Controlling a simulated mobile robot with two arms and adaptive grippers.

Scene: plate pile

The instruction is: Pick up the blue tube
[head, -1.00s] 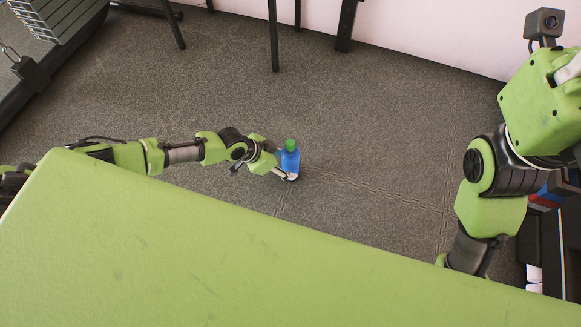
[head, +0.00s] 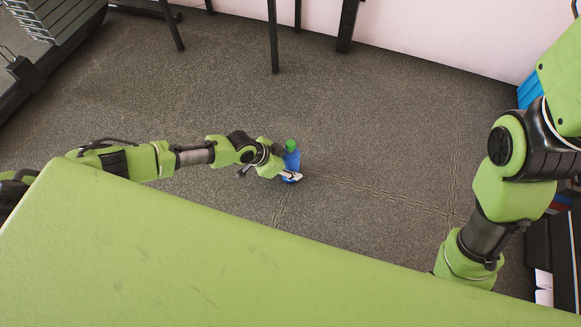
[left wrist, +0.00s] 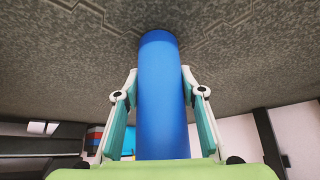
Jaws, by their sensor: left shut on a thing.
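The blue tube (head: 292,160) with a green cap stands near the middle of the head view, over the dark floor. My left gripper (head: 291,176) is at its lower part, with pale fingertips around it. In the left wrist view the blue tube (left wrist: 163,95) runs between the two fingers of my left gripper (left wrist: 161,90), which is shut on it. The green cap does not show in the wrist view. Whether the tube touches the floor cannot be told. My right arm comes in at the right edge of the head view; its gripper is out of the picture.
Dark textured floor (head: 380,130) around the tube is clear. Black metal legs (head: 272,35) stand at the back by a pale wall (head: 430,30). A grey rack (head: 60,20) is at the upper left. Dark shelving (head: 565,240) with coloured items stands at the right edge.

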